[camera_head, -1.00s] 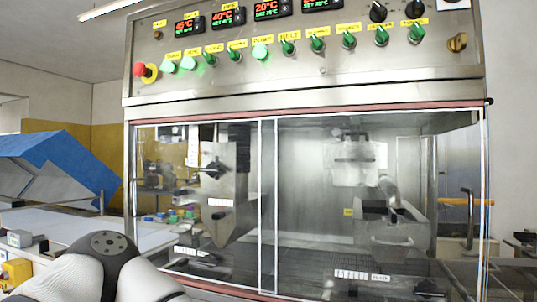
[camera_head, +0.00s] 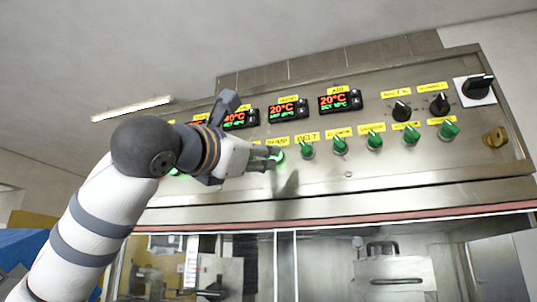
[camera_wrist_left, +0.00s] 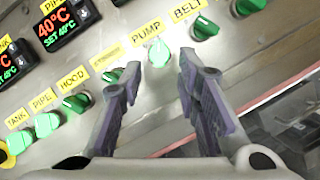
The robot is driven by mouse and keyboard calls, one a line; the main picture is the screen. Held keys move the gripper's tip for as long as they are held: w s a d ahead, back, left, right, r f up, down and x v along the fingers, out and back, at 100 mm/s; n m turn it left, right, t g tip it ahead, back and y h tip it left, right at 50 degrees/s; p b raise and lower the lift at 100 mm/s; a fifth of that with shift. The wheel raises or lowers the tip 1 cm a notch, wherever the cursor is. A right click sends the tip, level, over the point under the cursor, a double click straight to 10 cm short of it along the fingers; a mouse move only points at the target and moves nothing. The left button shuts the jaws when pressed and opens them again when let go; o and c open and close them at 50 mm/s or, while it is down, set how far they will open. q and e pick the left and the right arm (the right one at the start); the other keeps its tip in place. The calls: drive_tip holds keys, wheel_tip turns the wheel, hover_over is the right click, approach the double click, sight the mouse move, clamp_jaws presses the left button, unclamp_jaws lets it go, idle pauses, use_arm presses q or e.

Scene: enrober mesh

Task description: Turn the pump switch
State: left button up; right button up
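The pump switch (camera_wrist_left: 158,54) is a pale, lit green knob under a yellow PUMP label in the left wrist view. In the head view the pump switch (camera_head: 279,157) shows partly, behind my fingertips. My left gripper (camera_head: 272,153) reaches the panel from the left. In the left wrist view my left gripper (camera_wrist_left: 160,75) is open, with one finger on each side of the pump switch; I cannot tell whether either touches it. My right gripper is not in view.
The belt switch (camera_head: 306,150) is just right of the pump switch. More green switches line the steel panel on both sides. Temperature displays (camera_head: 288,110) and black knobs (camera_head: 400,111) sit above. Glass doors (camera_head: 340,262) are below the panel.

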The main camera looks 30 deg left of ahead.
use_arm(q)
drive_tip(key=shift+x, duration=2)
clamp_jaws()
drive_tip(key=shift+n, duration=0.3)
drive_tip(key=n+y, duration=0.2)
drive_tip(key=n, duration=0.3)
drive_tip(key=n+g+y, duration=0.1)
drive_tip(key=n+y, duration=0.2)
drive_tip(key=n, duration=0.3)
drive_tip(key=d+n+y, duration=0.1)
drive_tip(key=n+y, duration=0.2)
drive_tip(key=n, duration=0.2)
drive_tip(key=shift+g, duration=0.4)
drive_tip(key=shift+n+y, duration=0.4)
drive_tip(key=shift+n, duration=0.2)
unclamp_jaws()
